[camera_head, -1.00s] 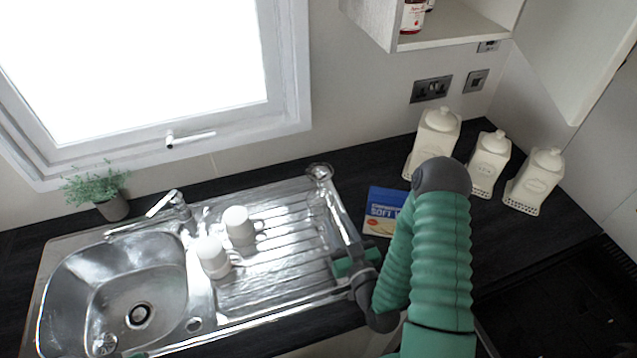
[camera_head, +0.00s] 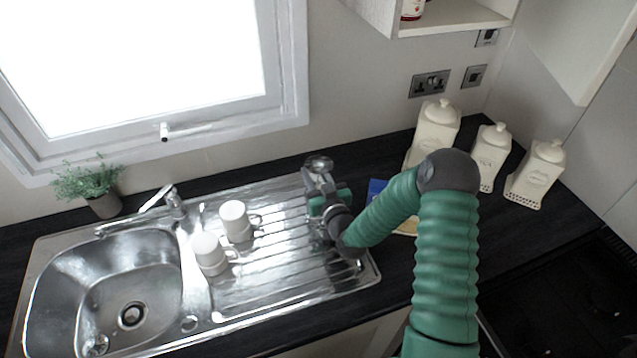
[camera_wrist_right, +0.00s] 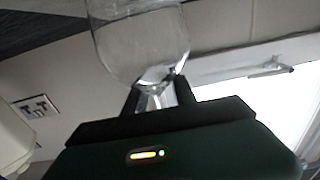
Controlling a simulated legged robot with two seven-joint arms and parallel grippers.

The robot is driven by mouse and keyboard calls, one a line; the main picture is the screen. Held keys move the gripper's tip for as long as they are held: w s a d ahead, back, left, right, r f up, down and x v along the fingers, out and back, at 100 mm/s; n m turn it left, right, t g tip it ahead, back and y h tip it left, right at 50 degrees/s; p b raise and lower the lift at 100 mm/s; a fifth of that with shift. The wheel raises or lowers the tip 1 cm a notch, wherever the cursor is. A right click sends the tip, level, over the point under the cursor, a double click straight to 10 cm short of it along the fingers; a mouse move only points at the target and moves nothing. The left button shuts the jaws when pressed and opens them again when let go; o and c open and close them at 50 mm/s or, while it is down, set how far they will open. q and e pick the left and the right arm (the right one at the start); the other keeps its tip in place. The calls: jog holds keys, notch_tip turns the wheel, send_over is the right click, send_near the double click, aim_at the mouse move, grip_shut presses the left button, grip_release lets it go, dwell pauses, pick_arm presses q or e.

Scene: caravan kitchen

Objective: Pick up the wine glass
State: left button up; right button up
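The wine glass (camera_head: 318,164) is clear and stands at the back right of the sink's drainer in the head view. My right gripper (camera_head: 318,184) is at the glass, just in front of it, and hides its lower part. In the right wrist view the bowl of the wine glass (camera_wrist_right: 142,42) is large at the top. The right gripper's two dark fingers (camera_wrist_right: 157,97) are apart, one on each side of the narrow part below the bowl. I cannot tell whether they touch the glass. My left gripper is not in view.
Two white mugs (camera_head: 236,222) (camera_head: 209,254) stand on the drainer (camera_head: 275,275) to the left. A blue packet (camera_head: 376,188) lies partly behind my right arm. Several cream canisters (camera_head: 490,158) stand at the right, and a potted plant (camera_head: 90,185) at the left.

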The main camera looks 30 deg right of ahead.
jog(key=shift+d+f, duration=0.1)
jog(key=shift+d, duration=0.1)
grip_shut()
jog(key=shift+a, duration=0.1)
dwell(1.1)
